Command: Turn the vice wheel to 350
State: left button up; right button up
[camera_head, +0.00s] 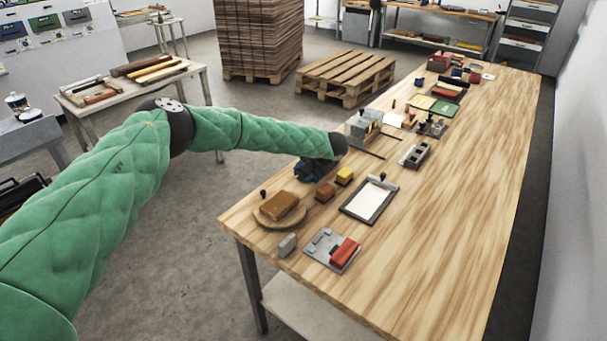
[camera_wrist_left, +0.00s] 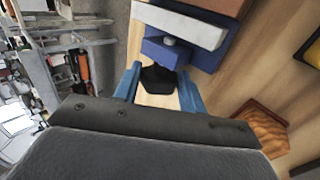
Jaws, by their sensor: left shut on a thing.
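In the left wrist view, the blue vice (camera_wrist_left: 165,52) has a pale jaw plate (camera_wrist_left: 180,24). A black wheel or knob (camera_wrist_left: 158,80) sits on its near side, between the two blue fingers of my left gripper (camera_wrist_left: 160,94). The fingers are shut on that black part. No scale or reading shows on it. In the head view, my green arm reaches over the wooden bench, and a small dark blue shape (camera_head: 307,170) shows under the black wrist; I cannot separate vice from gripper there. My right gripper is not in view.
Near the wrist on the bench (camera_head: 440,220) are a yellow block (camera_head: 344,176), a brown block (camera_head: 325,191), a framed white sheet (camera_head: 370,198) and a round board (camera_head: 268,218) with a brown block. The bench's right front is clear.

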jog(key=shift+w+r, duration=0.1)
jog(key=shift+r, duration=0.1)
pick_arm(q)
jog(key=o, duration=1)
jog(key=shift+c, duration=0.2)
jog(key=shift+s+d+r, duration=0.1)
jog(key=shift+d+r, duration=0.05)
jog(key=b+v, duration=0.3)
jog(key=v, duration=0.4)
jog(key=shift+r, duration=0.15)
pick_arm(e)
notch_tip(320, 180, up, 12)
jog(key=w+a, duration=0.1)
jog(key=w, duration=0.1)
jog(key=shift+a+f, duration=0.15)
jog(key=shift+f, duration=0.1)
